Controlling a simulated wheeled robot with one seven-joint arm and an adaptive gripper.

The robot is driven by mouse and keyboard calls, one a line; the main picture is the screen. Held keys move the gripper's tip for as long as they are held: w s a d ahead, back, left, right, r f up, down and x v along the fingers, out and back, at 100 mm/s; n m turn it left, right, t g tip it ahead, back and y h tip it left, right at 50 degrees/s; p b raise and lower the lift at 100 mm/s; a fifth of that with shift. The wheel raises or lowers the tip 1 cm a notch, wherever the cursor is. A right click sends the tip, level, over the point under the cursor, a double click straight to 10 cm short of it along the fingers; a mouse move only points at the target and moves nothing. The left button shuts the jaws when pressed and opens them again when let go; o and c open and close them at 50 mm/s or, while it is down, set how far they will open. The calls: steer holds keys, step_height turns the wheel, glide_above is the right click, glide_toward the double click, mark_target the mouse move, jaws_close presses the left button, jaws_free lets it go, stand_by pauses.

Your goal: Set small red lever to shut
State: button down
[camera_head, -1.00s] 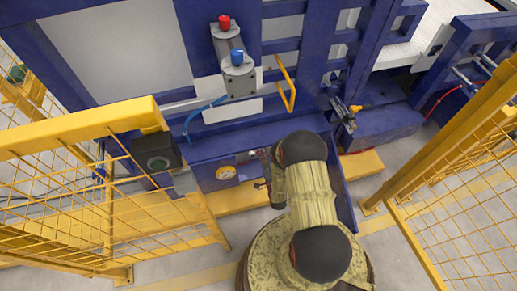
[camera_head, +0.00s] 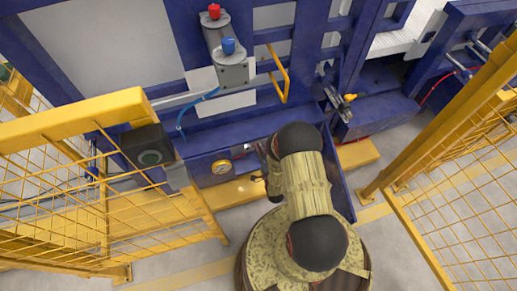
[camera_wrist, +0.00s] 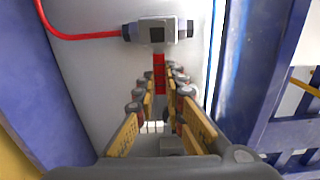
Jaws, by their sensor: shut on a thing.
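In the wrist view, the small red lever (camera_wrist: 159,72) hangs down from a grey valve block (camera_wrist: 157,30) with dark fittings at both ends. My gripper (camera_wrist: 166,78) points at the lever, with one finger on each side, and is shut on its lower part. The lever's lower end is partly hidden between the fingertips. In the head view, my arm reaches down to the blue machine's lower ledge, and it hides the lever and most of the gripper.
A red hose (camera_wrist: 80,34) runs into the valve's left side. Blue frame walls (camera_wrist: 45,85) stand left and right of the gripper.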

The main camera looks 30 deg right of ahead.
steer(key=c, duration=1.8)
jaws_free()
steer(key=shift+f, duration=0.1)
steer(key=shift+c, duration=0.2)
steer(key=v, duration=0.7)
steer(key=shift+s, duration=0.3)
